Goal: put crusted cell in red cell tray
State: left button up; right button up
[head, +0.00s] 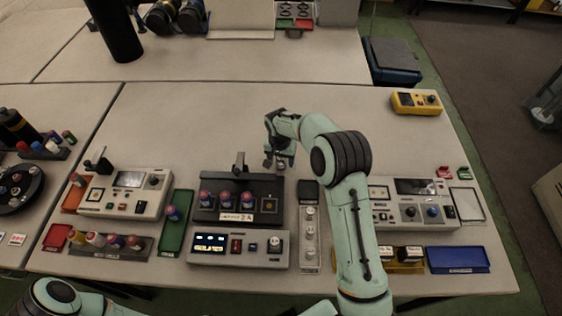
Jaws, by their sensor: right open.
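My right gripper (279,160) points down, open, above the back right of a black holder (262,188). Whether anything sits between its fingers is too small to tell. Several dark cells with red and blue tops stand in the holder, one of them a cell (206,198) at its left; its right slot (269,204) shows no cell. I cannot tell which cell is crusted. A red tray (72,200) lies at the left, with a reddish cell (77,180) at its back end. Another red tray (56,237) lies nearer the front. My left gripper is out of view.
A green tray (172,240) holds one cell (173,213). A grey rack (108,252) holds several cells at the front left. Instrument boxes stand left (129,194) and right (410,214). A blue tray (458,260) is front right. The table's middle back is clear.

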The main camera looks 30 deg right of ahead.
jog(key=shift+w+f, duration=0.1)
jog(key=shift+f, duration=0.4)
jog(key=shift+c, duration=0.3)
grip_shut()
